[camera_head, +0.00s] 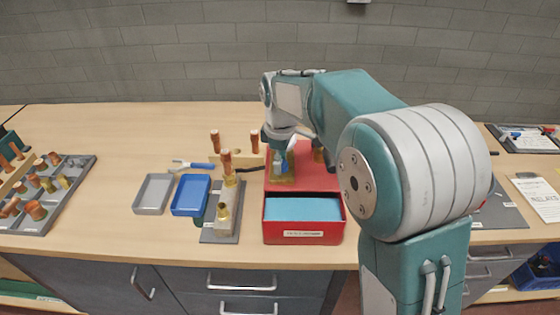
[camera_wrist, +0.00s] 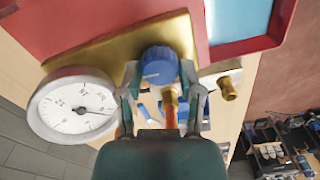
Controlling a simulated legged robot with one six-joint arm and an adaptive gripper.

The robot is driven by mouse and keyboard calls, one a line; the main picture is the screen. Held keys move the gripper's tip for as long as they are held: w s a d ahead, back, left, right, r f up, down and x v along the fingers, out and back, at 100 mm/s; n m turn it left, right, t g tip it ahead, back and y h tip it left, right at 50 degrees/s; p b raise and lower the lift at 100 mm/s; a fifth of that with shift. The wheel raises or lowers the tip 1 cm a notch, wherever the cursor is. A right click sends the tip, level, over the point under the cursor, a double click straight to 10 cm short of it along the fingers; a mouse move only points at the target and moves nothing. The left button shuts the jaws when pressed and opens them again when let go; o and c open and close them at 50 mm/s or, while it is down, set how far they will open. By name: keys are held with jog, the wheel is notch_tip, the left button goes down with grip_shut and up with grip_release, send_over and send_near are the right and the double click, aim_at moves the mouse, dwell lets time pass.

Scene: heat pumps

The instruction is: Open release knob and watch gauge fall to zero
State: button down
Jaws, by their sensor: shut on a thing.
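In the wrist view, the blue release knob (camera_wrist: 158,64) sits on a brass body (camera_wrist: 112,46). My gripper (camera_wrist: 160,78) has one finger on each side of the knob and is shut on it. The round white gauge (camera_wrist: 78,108) is left of the knob, at the edge of the brass body. Its dark needle points to the right and slightly down; its figures are too small to read surely. In the head view, my gripper (camera_head: 281,158) is over the red case (camera_head: 318,172), and my wrist hides most of the knob. The gauge face is not visible there.
A brass fitting (camera_wrist: 228,88) sticks out right of the knob. In the head view, a gray tray (camera_head: 153,194), a blue tray (camera_head: 191,195) and a gray plate with a brass part (camera_head: 222,212) stand left of the case.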

jog(key=shift+c, duration=1.3)
grip_release()
jog(key=shift+f, duration=0.15)
jog(key=shift+w, duration=0.1)
jog(key=shift+r, duration=0.2)
